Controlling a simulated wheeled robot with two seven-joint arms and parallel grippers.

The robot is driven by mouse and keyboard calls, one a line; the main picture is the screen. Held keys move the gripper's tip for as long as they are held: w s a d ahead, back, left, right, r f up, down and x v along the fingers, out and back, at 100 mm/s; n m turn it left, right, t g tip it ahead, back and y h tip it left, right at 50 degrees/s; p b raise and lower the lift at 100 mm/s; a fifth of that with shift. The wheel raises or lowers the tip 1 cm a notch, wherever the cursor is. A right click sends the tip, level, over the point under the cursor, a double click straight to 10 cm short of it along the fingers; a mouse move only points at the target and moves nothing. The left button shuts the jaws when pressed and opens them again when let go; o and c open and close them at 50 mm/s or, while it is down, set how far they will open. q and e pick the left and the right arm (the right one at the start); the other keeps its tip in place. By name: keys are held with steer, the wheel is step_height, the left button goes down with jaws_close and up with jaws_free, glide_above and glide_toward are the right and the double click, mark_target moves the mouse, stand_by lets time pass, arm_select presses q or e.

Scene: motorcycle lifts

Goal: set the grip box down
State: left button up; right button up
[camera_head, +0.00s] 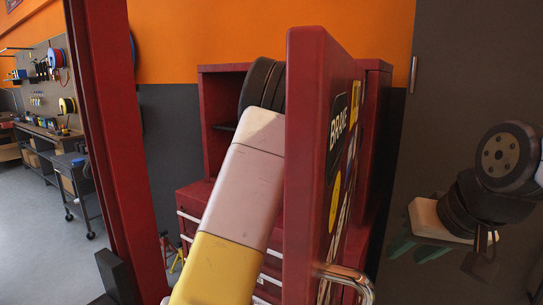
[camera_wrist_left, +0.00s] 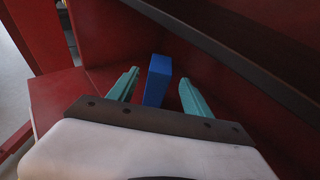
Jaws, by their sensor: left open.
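The grip box, a small blue block (camera_wrist_left: 158,80), stands upright on a red surface in the left wrist view. My left gripper (camera_wrist_left: 157,88) is open, with one teal finger on each side of the box. A gap shows between the box and each finger. In the head view my left arm reaches behind the open red door (camera_head: 305,160) toward the red cabinet (camera_head: 217,90); the door hides the left gripper and the box there. My right gripper (camera_head: 418,249) is at the right, its teal fingers apart and nothing seen between them.
A dark sloping bar (camera_wrist_left: 215,48) crosses above the box in the left wrist view. The red door has stickers and a metal handle (camera_head: 345,280). A red post (camera_head: 115,130) stands at the left. A workbench (camera_head: 50,135) and open grey floor lie beyond it.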

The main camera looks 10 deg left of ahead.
arm_select(q)
steer(key=s+a+n+g+h, duration=0.1)
steer(key=s+a+n+g, duration=0.2)
steer(key=s+n, duration=0.8)
steer(key=s+a+n+g, duration=0.3)
steer(key=s+n, duration=0.4)
steer(key=s, duration=0.7)
steer(key=s+d+n+h, duration=0.3)
steer(key=s+d+n, duration=0.3)
steer(key=s, duration=0.5)
steer(key=s+d+n+g+h, duration=0.1)
steer(key=s+d+n+h, duration=0.3)
steer(key=s+d, duration=0.5)
steer(key=s+n, duration=0.2)
steer(key=s, duration=0.1)
steer(key=shift+f, duration=0.15)
